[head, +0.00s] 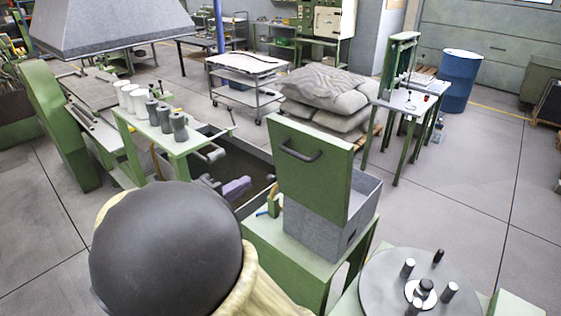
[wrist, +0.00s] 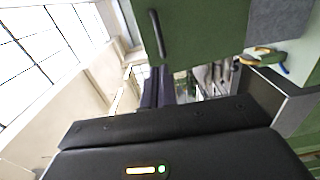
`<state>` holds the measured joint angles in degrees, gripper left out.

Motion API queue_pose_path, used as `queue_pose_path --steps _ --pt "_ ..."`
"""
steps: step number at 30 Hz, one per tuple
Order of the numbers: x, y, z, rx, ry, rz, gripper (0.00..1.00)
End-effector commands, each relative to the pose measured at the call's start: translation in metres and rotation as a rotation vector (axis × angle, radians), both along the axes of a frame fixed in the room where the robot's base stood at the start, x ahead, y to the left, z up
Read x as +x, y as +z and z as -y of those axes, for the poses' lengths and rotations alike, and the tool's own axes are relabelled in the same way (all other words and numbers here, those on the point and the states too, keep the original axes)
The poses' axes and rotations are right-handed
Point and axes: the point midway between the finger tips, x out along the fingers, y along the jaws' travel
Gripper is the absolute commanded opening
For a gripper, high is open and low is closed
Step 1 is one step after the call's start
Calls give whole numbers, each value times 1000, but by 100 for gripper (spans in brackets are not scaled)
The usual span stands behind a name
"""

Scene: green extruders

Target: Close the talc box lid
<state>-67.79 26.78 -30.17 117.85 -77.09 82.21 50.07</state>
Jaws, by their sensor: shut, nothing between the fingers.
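The talc box is a grey box (head: 362,205) on a green stand. Its green lid (head: 310,175) stands upright and open, with a dark bar handle (head: 299,152) on the face toward me. In the wrist view the lid (wrist: 205,30) and handle (wrist: 158,35) fill the upper middle, turned sideways, and part of the box (wrist: 275,22) shows at the upper right.
A brush with a blue part (wrist: 265,55) lies beside the box. A green table with white and grey cylinders (head: 160,113) stands to the left. A round grey plate with upright pins (head: 390,280) is at the front right. Stacked sacks (head: 325,95) lie behind the lid.

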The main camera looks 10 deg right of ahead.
Motion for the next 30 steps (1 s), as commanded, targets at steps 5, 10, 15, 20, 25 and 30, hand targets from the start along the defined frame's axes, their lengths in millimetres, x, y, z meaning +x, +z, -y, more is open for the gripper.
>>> queue_pose_path --steps 5,10,15,20,25,30 --pt "5 1 8 -1 -2 -1 0" --pt "18 3 27 0 -5 -2 0" --pt "35 2 52 -3 -5 -4 0" --pt "52 2 75 -2 -6 -4 0" --pt "68 2 98 -2 -5 -4 0" --pt "78 -1 112 0 -3 -4 0"
